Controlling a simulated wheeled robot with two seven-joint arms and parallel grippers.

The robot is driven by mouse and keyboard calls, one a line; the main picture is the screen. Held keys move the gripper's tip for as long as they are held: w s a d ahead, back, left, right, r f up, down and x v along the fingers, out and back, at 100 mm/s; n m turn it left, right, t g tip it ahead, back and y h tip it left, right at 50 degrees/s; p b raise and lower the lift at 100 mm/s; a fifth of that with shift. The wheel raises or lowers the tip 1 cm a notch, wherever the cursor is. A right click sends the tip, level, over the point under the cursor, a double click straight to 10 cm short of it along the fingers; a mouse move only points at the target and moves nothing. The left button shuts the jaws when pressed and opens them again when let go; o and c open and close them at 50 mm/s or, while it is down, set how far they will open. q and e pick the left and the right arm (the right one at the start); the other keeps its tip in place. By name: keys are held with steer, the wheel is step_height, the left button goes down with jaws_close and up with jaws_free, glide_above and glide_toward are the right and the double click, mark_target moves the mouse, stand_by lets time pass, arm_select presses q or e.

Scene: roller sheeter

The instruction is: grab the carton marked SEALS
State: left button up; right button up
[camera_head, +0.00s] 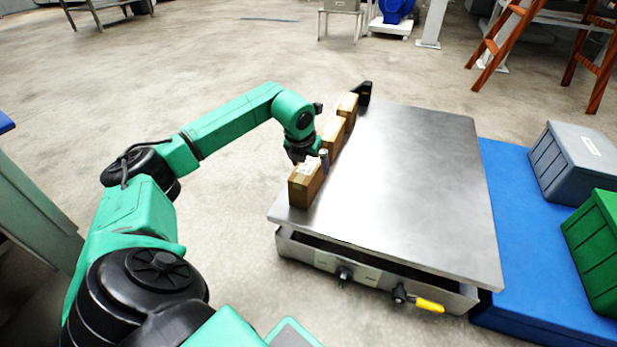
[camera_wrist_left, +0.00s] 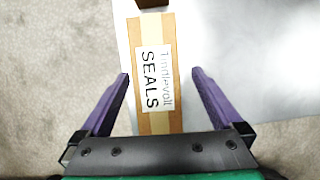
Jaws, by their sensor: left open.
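The carton marked SEALS (camera_wrist_left: 152,113) is a brown box with a tape strip and a white label, seen from above in the left wrist view. My left gripper also shows in the left wrist view (camera_wrist_left: 160,75), open, with one purple finger on each side of the carton and gaps between. Whether the fingertips reach down beside its walls I cannot tell. My right gripper is not in view.
Two more cartons (camera_head: 332,133) (camera_head: 347,104) stand in a row behind along the left edge of the metal table (camera_head: 420,170). A black object (camera_head: 364,92) is at the far corner. The rest of the tabletop is clear. Grey (camera_head: 577,165) and green (camera_head: 597,240) crates stand right.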

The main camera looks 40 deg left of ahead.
arm_select(q)
steer(key=b+x, duration=0.1)
steer(key=x, duration=0.1)
steer(key=b+x, duration=0.2)
steer(key=x, duration=0.1)
steer(key=shift+s+a+f, duration=0.1)
steer(key=shift+s+a, duration=0.05)
steer(key=shift+s, duration=0.1)
steer(key=shift+f, duration=0.15)
steer(key=c, duration=1.5)
jaws_close()
